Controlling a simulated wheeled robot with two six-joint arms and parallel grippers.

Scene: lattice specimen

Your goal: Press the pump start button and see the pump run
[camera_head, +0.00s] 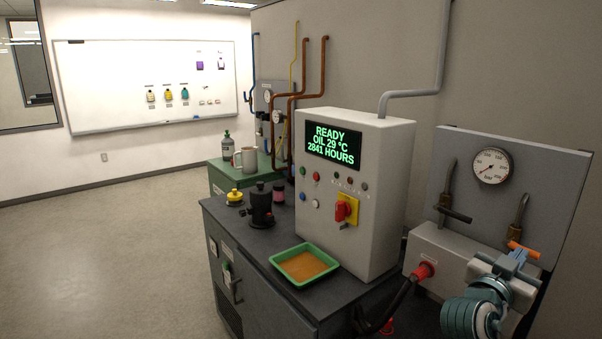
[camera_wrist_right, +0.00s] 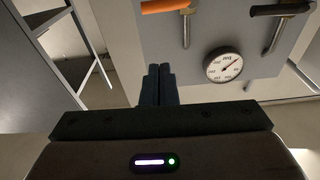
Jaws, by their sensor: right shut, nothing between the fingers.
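The pale grey pump control box (camera_head: 397,190) stands on the dark cabinet. Its screen (camera_head: 333,145) reads READY, OIL 29 °C, 2841 HOURS in green. My right gripper (camera_head: 519,256) is shut and empty, well right of the box, near an orange-handled valve (camera_head: 522,250). Its closed fingers show in the right wrist view (camera_wrist_right: 160,85).
A pressure gauge (camera_head: 491,166) and a black-handled valve (camera_head: 455,214) are on the grey panel at right. A black hose with a red fitting (camera_head: 424,270) lies between gripper and box.

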